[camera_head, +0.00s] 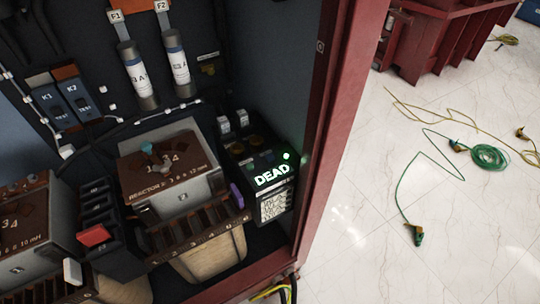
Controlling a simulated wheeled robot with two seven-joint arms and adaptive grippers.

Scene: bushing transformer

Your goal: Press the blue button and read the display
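The display (271,175) is lit on a dark unit at the right side of the open cabinet and reads "DEAD" in glowing pale green letters. A bright green lamp (287,156) glows just above its right end. Small dark buttons sit on the same unit's top; one looks bluish (268,156), but it is too small and dim to be sure of its colour. A white label with dark print is below the display. Neither of my grippers shows in the head view.
A reactor block (172,170) with a teal knob stands left of the display unit. Fuses (138,75) hang above. The red cabinet frame (335,130) borders the unit on the right. Green cable (490,157) and yellow cable lie on the pale floor outside.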

